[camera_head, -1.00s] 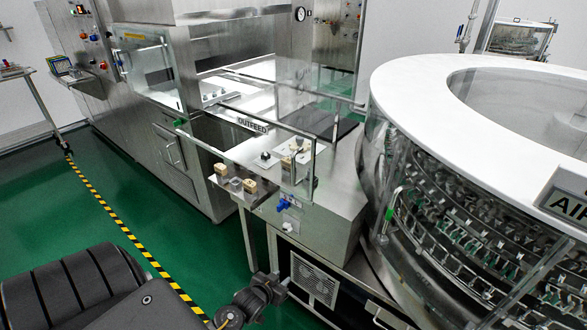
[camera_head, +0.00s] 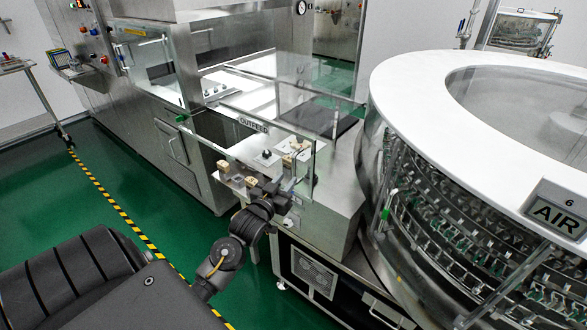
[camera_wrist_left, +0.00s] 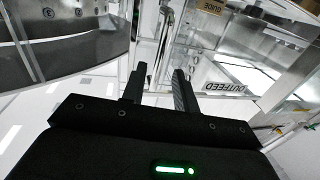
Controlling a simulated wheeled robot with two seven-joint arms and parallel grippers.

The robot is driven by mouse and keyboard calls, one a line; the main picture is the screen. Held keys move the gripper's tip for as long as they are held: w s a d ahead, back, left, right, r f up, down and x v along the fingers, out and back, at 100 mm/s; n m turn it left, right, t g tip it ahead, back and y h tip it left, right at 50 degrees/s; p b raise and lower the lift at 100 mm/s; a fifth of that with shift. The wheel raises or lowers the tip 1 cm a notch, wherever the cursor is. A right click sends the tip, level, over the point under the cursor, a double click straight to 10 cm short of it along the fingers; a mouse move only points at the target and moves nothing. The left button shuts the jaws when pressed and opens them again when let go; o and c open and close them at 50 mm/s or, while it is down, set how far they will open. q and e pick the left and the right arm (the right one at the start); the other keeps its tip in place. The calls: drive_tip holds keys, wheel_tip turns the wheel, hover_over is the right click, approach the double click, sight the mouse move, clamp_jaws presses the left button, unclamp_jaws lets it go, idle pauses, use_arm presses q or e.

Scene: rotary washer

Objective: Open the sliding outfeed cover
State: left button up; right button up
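The sliding outfeed cover (camera_head: 290,165) is a clear panel with a metal frame on the outfeed station, in the middle of the head view. The OUTFEED label (camera_head: 253,124) sits near its top edge; the label also shows upside down in the left wrist view (camera_wrist_left: 228,88). My left gripper (camera_head: 268,188) is in front of the station's front edge, just below the cover. My right gripper is not in view.
A large round washer with a white top (camera_head: 405,80) and an AIR sign (camera_head: 556,213) stands close on the right. Small beige blocks (camera_head: 224,167) sit at the station's front. A steel cabinet (camera_head: 180,160) stands at left.

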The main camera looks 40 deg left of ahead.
sight(293, 172)
use_arm(q)
drive_tip(key=p+x, duration=0.1)
drive_tip(key=x, duration=0.5)
drive_tip(key=shift+c, duration=0.2)
clamp_jaws()
